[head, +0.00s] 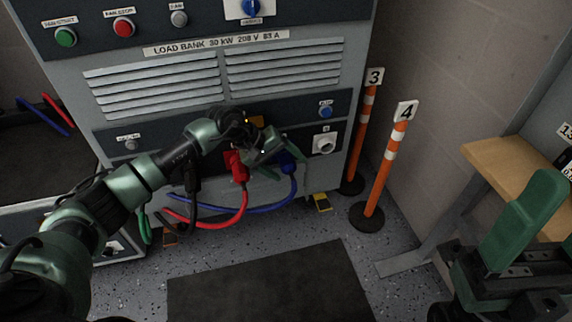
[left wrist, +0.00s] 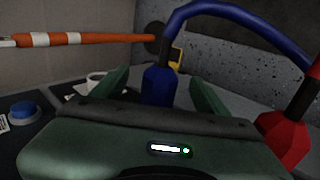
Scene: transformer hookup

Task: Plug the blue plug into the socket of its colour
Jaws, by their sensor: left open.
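The blue plug (head: 287,161) is at the lower front panel of the load bank, right of the red plug (head: 237,166), with its blue cable hanging down. My left gripper (head: 280,152) is open at the blue plug. In the left wrist view the blue plug (left wrist: 157,86) stands between the two green fingers (left wrist: 163,90), with room on both sides. The red plug (left wrist: 285,140) is to the right there. The gripper hides the panel behind the plugs, so I cannot tell what the blue plug sits in. My right gripper (head: 522,218) is at the right edge; its jaws are unclear.
The load bank (head: 215,50) fills the back. A white round fitting (head: 324,143) is on its panel, right of the blue plug, below a blue button (head: 326,111). Orange posts (head: 386,165) stand right of the cabinet. A wooden bench (head: 510,160) is at right. The dark mat (head: 265,285) is clear.

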